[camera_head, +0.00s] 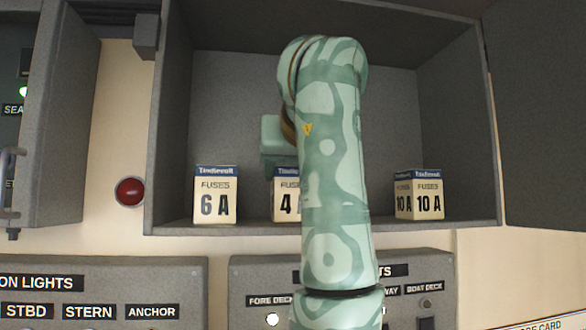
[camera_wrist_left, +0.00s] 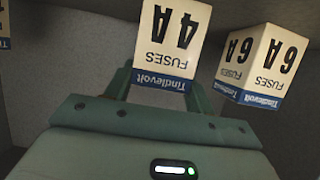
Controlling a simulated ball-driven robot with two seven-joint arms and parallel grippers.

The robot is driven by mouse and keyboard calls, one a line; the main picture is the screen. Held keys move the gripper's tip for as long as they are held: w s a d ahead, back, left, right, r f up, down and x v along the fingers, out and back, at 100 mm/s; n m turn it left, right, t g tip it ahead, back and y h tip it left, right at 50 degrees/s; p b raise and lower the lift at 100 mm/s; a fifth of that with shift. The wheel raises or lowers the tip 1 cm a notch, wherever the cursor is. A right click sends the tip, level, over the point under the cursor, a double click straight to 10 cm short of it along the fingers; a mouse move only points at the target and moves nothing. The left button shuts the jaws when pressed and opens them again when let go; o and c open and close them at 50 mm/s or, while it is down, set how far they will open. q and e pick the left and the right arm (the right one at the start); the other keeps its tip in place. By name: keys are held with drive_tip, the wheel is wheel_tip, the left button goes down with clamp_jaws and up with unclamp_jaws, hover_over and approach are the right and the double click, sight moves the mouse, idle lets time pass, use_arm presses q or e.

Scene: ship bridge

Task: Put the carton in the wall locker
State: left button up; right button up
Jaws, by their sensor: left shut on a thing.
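The wall locker (camera_head: 458,222) is an open grey box with its door swung out to the right. A white carton with a blue top band, marked FUSES 4 A (camera_head: 286,200), is inside near the middle, its base level with the locker floor. It also shows upside down in the left wrist view (camera_wrist_left: 172,38). My left gripper (camera_wrist_left: 160,86) is shut on this carton, one finger on each side of its blue-banded end. In the head view my left arm hides the carton's right part and most of the gripper.
A 6 A fuse carton (camera_head: 215,196) stands to the left in the locker, and a 10 A carton (camera_head: 428,196) to the right. The locker door (camera_head: 540,120) is open at right. A red button (camera_head: 130,191) is on the wall; labelled switch panels (camera_head: 100,292) lie below.

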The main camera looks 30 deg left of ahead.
use_arm(q)
drive_tip(key=shift+s, duration=0.1)
drive_tip(key=o, duration=0.8)
drive_tip(key=shift+f, duration=0.15)
drive_tip(key=o, duration=0.4)
drive_tip(key=shift+r, duration=0.3)
drive_tip(key=b+v, duration=0.8)
drive_tip(key=v, duration=0.4)
drive_tip(key=shift+b, duration=0.35)
